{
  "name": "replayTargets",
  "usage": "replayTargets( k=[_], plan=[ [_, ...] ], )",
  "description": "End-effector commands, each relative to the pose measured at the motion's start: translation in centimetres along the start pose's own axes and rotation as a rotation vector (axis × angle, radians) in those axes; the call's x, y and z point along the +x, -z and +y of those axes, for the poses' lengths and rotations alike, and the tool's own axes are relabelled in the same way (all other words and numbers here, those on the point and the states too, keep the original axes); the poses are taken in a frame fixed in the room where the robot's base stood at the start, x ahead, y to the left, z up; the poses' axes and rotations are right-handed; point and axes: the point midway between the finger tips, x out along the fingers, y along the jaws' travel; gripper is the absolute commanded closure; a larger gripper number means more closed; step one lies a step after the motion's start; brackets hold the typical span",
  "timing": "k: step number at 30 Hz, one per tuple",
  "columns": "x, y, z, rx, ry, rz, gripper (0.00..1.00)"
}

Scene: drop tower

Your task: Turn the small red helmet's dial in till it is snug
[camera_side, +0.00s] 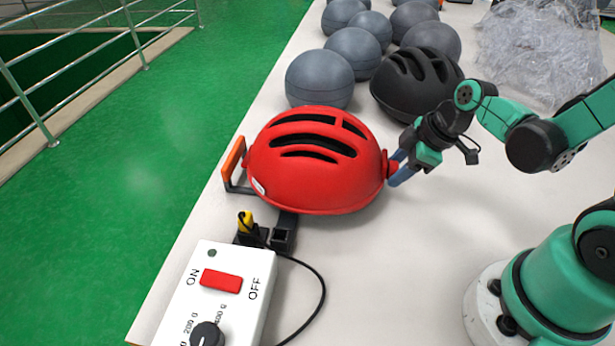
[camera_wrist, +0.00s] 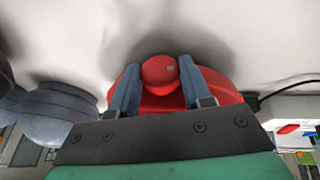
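The small red helmet (camera_side: 312,172) sits on the white table, with dark vent slots on top. Its red, round dial (camera_wrist: 160,71) sticks out from its right side in the side view, where it is partly hidden by my fingers. My gripper (camera_side: 396,168) is level with the dial, to the right of the helmet. In the wrist view my gripper's two blue-grey fingers (camera_wrist: 159,80) stand one on each side of the dial and appear to press against it. The helmet's red shell (camera_wrist: 222,85) shows behind the fingers.
A black helmet (camera_side: 414,82) and several grey balls (camera_side: 320,79) stand behind the red helmet. An orange-and-black bracket (camera_side: 233,160) is at its left. A white control box (camera_side: 218,300) with a cable stands in front. Clear plastic (camera_side: 537,50) lies at the back right.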

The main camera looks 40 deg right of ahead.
Motion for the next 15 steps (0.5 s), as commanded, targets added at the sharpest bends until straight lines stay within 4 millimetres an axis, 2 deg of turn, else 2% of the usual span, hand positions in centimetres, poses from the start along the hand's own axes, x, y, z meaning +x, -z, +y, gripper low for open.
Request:
replayTargets(
  k=[8,15],
  plan=[
    [-0.01,-0.02,0.04,0.01,0.019,0.0,1.0],
    [0.03,-0.05,0.25,0.055,0.12,-0.001,1.0]
  ],
)
